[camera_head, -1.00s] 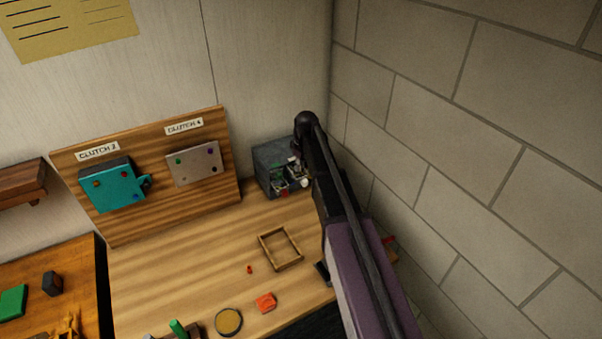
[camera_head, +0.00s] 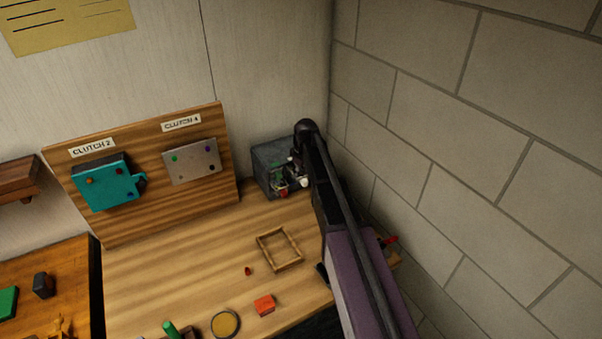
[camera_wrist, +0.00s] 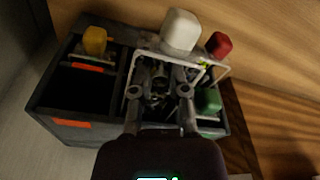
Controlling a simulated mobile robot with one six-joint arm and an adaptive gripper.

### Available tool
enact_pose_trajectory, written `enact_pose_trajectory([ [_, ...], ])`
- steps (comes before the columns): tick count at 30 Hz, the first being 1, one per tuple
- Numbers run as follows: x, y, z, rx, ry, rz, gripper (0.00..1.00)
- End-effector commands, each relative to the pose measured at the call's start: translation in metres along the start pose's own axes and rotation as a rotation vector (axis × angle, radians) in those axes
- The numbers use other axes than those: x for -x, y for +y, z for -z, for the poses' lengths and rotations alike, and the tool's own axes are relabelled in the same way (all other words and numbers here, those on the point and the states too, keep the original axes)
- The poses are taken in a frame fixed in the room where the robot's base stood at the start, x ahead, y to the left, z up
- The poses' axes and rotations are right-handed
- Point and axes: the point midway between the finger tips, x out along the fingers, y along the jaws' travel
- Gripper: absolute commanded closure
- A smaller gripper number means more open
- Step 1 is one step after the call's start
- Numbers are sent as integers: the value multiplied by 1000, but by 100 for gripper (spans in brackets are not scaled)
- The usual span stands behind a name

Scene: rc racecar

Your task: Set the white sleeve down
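The white block (camera_wrist: 180,32), likely the sleeve, is at the table-side edge of the grey compartment box (camera_wrist: 75,104) in the wrist view. It also shows in the head view (camera_head: 304,183), at the box's right front. My gripper (camera_wrist: 164,68) is over the box, its end close to the white block. The dark fingertips blend with the box interior, so I cannot tell whether they grip the block or whether it touches the box. In the head view my arm hides part of the box's right side.
The box also holds yellow (camera_wrist: 95,40), red (camera_wrist: 219,45) and green (camera_wrist: 208,100) pieces. A wooden frame (camera_head: 262,252), a small red piece (camera_head: 248,271), an orange block (camera_head: 264,305) and a round disc (camera_head: 225,324) lie on the table. The brick wall (camera_head: 450,130) is close on the right.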

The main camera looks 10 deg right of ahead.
Motion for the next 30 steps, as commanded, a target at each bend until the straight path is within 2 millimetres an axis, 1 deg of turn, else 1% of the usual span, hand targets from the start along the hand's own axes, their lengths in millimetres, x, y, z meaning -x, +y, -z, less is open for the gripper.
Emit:
enact_pose_trajectory([
  [10,1,0,0,0,0,0,66],
  [16,6,0,1,0,0,0,66],
  [23,21,0,1,0,0,0,66],
  [30,41,0,1,0,0,0,66],
])
